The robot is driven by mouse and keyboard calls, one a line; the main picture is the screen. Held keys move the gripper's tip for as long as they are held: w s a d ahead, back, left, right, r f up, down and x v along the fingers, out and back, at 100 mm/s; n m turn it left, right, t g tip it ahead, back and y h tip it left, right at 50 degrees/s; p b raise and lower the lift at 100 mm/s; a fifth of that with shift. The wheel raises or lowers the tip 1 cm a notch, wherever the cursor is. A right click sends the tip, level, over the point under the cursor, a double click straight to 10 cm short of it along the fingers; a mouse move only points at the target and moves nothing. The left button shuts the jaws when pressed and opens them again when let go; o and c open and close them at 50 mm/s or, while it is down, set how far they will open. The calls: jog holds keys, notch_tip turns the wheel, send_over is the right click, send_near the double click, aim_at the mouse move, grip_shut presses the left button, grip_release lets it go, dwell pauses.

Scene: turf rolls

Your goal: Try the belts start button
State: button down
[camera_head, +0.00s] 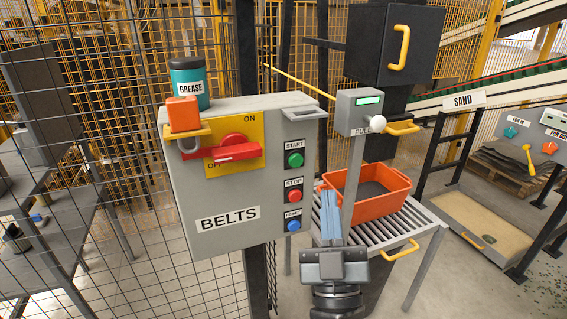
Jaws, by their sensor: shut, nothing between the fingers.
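The green START button (295,160) is the top one of a column on the right side of the grey BELTS control box (185,205). The red STOP button (294,196) and the blue RESET button (294,225) sit below it. A red rotary switch handle (235,152) lies horizontal on a yellow plate marked ON at the top and OFF at lower left. An orange block with a grey shackle, like a padlock (183,113), is at the plate's left. My gripper (330,192) points up with its pale blue fingers shut and empty, right of the buttons and apart from them.
A GREASE tub (189,85) stands on the box. A PULL post (357,112) with a white knob stands right of the box. An orange crate (370,183) sits on a roller table (415,225). Wire fencing is behind; a SAND tray (480,235) is at right.

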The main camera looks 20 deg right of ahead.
aim_at(296, 160)
jog(key=shift+a+r, duration=0.1)
jog(key=shift+w, duration=0.1)
jog(key=shift+w+b, duration=0.6)
jog(key=shift+w, duration=3.75)
jog(key=shift+w, duration=0.45)
jog(key=shift+w, duration=0.4)
jog(key=shift+s+p, duration=0.4)
jog(key=shift+s, duration=0.45)
jog(key=shift+s, duration=0.15)
